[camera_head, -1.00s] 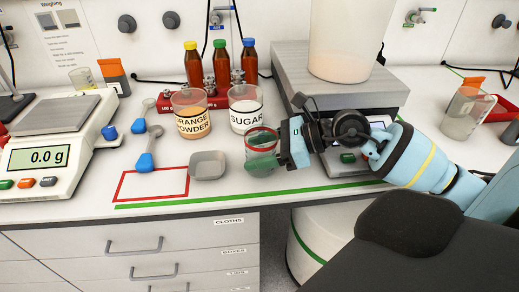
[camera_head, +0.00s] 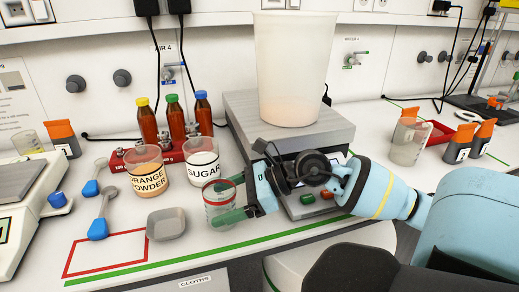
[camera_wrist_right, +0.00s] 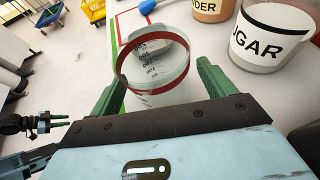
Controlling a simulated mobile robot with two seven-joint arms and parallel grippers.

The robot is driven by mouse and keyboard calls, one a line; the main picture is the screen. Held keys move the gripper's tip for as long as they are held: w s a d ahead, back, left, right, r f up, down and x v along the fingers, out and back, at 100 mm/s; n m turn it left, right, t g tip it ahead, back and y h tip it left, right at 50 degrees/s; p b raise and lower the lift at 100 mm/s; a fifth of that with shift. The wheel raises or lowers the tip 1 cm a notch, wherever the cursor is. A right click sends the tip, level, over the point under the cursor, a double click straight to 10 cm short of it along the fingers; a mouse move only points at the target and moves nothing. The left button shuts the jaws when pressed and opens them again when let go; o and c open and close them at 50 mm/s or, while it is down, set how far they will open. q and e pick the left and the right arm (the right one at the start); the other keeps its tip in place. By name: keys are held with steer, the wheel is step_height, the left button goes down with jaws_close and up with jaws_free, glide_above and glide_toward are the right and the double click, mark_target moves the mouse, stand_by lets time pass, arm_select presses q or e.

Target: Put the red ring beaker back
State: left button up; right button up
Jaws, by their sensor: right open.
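The red ring beaker (camera_head: 218,214), clear with a red band near its rim, stands upright on the bench in front of the sugar beaker. In the right wrist view it also shows, with its red ring (camera_wrist_right: 160,92) and printed marks. My right gripper (camera_head: 232,199) is open, with its green fingers on either side of the beaker. Whether the fingers touch the glass I cannot tell.
The sugar beaker (camera_head: 202,172) and orange powder beaker (camera_head: 147,179) stand close behind. A grey dish (camera_head: 166,223) and a red outlined square (camera_head: 70,262) lie to the left. A large tub (camera_head: 292,70) stands on a grey machine (camera_head: 240,112) behind my gripper.

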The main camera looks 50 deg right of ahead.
steer(key=shift+v, duration=5.25)
